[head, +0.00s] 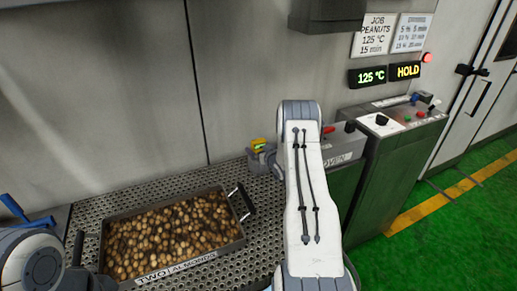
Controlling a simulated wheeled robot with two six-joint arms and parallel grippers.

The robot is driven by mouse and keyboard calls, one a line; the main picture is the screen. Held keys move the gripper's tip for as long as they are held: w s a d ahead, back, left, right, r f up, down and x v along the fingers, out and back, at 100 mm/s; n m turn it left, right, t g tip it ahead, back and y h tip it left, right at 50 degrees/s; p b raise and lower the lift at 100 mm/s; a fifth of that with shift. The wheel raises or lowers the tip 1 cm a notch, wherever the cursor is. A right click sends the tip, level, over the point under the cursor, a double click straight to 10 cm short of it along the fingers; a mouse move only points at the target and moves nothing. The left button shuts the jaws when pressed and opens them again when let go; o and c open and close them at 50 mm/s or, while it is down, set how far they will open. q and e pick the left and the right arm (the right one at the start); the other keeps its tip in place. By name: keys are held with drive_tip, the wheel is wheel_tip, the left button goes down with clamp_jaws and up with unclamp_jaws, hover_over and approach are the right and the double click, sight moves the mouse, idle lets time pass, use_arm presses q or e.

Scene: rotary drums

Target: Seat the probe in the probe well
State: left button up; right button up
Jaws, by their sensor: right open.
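My right arm rises through the middle and hides much behind it. A small grey part just left of its upper end looks like my right gripper (263,159), open, mostly hidden by the arm. A small yellow and green piece (258,144) shows at its top; I cannot tell whether this is the probe or whether it touches the fingers. I cannot make out the probe well. Part of my left arm shows at the lower left edge; its gripper is not visible.
A tray of brown nuts (190,265) with dark end handles stands on the perforated bench (130,206). An oven control box (345,148) and a grey console (395,150) stand right of my arm. Green floor lies right.

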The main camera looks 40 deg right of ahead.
drive_tip(key=shift+w+f, duration=0.1)
drive_tip(key=shift+w, duration=0.15)
drive_tip(key=c, duration=1.2)
drive_tip(key=shift+c, duration=0.9)
